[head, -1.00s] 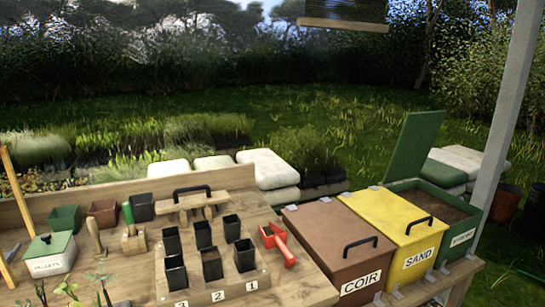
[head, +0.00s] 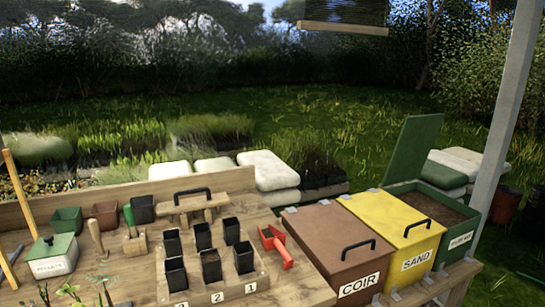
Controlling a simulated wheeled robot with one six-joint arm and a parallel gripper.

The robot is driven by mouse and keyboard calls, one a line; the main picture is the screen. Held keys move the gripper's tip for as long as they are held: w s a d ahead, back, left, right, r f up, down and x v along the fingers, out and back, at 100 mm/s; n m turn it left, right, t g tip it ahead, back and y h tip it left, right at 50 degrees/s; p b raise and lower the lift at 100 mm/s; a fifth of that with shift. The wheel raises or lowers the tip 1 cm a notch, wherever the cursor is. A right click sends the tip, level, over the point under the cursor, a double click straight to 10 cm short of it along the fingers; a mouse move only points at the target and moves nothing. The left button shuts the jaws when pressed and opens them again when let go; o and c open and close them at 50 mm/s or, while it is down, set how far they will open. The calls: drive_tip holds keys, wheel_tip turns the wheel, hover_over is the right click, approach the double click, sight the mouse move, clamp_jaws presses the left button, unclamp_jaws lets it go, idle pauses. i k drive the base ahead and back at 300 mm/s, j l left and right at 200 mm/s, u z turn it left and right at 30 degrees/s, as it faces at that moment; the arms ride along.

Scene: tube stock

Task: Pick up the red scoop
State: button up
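The red scoop (head: 279,246) lies on the wooden bench (head: 299,285), to the right of the tray of black pots. Its handle points toward the lower right and nothing covers it. My gripper does not show in the head view.
Black pots (head: 210,265) stand in a numbered wooden tray (head: 217,294) left of the scoop. The closed brown COIR bin (head: 325,238), closed yellow SAND bin (head: 395,226) and open green bin (head: 427,206) stand right. A wooden piece with a black handle (head: 193,191) lies behind the pots.

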sight(276, 243)
drive_tip(key=i+j+z, duration=0.7)
drive_tip(key=j+z, duration=0.15)
